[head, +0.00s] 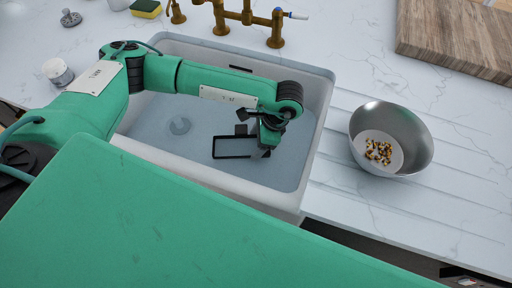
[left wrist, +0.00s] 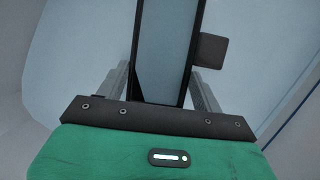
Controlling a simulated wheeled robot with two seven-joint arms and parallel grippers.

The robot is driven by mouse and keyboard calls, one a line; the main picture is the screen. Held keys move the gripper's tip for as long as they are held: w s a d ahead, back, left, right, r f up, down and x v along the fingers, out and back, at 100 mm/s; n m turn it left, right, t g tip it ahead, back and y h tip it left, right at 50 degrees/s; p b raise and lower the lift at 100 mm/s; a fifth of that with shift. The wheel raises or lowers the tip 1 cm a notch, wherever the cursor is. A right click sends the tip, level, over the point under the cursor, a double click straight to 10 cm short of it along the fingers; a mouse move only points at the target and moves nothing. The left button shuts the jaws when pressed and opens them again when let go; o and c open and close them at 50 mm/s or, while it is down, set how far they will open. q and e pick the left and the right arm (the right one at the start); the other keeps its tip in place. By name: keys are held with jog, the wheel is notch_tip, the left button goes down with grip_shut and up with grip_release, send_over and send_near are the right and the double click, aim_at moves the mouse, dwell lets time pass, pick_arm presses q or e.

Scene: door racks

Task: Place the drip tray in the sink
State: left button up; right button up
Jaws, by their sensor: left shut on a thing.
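The drip tray (head: 215,148) is a thin black rectangular frame with a small dark square tab at one side. It is inside the basin of the white sink (head: 318,110), over the right part of its floor. My left gripper (head: 258,150) reaches down into the sink and is shut on the tray's right end. In the left wrist view the tray (left wrist: 194,45) runs away from between the fingers (left wrist: 160,88), its tab on the right. I cannot tell whether the tray touches the sink floor. My right gripper is out of view.
A brass tap (head: 246,17) stands behind the sink. A metal bowl (head: 415,125) with small brown and yellow bits is on the counter to the right, near a wooden board (head: 455,38). A jar (head: 58,72), a plug (head: 70,18) and a sponge (head: 146,8) are at the left.

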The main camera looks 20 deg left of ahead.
pick_arm(q)
notch_tip(320, 180, down, 6)
jog(key=shift+r, duration=0.2)
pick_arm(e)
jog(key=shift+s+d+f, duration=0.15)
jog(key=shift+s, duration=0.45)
pick_arm(q)
jog(key=shift+f, duration=0.1)
